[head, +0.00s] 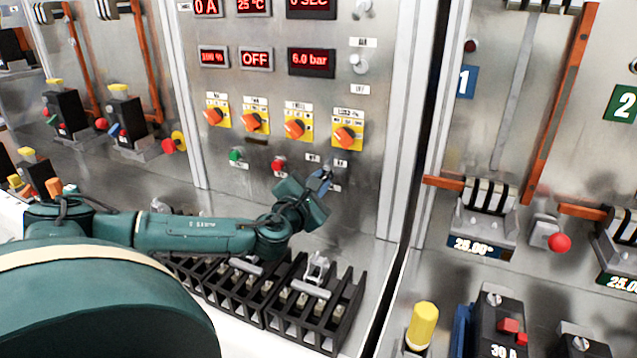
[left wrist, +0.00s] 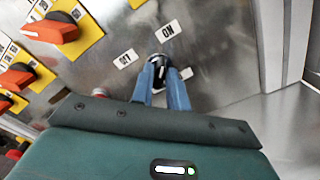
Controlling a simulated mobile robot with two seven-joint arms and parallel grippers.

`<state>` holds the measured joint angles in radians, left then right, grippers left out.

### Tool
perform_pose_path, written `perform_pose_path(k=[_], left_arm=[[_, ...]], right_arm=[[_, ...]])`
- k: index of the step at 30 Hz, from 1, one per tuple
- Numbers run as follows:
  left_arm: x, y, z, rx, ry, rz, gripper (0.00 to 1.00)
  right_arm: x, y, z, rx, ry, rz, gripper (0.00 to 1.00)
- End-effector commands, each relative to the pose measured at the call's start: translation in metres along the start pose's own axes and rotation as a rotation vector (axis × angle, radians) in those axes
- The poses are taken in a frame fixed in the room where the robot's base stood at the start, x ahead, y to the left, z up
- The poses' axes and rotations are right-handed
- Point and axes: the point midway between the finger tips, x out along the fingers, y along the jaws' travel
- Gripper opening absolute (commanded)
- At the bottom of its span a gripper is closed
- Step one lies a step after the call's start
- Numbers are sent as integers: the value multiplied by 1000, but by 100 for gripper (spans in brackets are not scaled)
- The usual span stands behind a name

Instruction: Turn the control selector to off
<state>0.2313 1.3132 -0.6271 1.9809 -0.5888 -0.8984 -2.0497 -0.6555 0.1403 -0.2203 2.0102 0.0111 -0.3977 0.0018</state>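The control selector is a small black round knob (left wrist: 160,67) on the steel panel, with ON and OFF labels above it in the left wrist view. In the head view my left gripper (head: 322,180) covers it. My left gripper's two blue fingers (left wrist: 164,84) reach up to the knob in the left wrist view, one to each side of its lower part, with a narrow gap between them. Whether they press on the knob I cannot tell. The knob's handle and its pointing direction are mostly hidden by the fingers. My right gripper is not in view.
Orange selector knobs on yellow plates (head: 346,136) sit above the gripper. A green button (head: 236,155) and a red button (head: 278,164) are to its left. Black fuse racks (head: 330,310) stand on the ledge below. A vertical panel edge (head: 410,130) rises to the right.

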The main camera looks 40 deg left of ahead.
Motion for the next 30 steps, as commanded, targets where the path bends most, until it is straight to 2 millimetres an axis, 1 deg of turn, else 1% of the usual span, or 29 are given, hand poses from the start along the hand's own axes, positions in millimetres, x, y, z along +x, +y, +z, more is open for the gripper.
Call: perform_pose_path(k=[1,5,6,14,20,26,30], left_arm=[[0,0,0,0,0,0,11],[0,0,0,0,0,0,1],[0,0,0,0,0,0,0],[0,0,0,-5,0,0,0],[0,0,0,-55,0,-1,0],[0,0,0,-178,0,0,0],[0,0,0,-299,0,0,0]], right_arm=[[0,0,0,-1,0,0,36],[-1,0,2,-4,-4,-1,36],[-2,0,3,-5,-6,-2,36],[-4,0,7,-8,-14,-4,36],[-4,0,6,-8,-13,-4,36],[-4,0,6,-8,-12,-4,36],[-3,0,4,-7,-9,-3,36]])
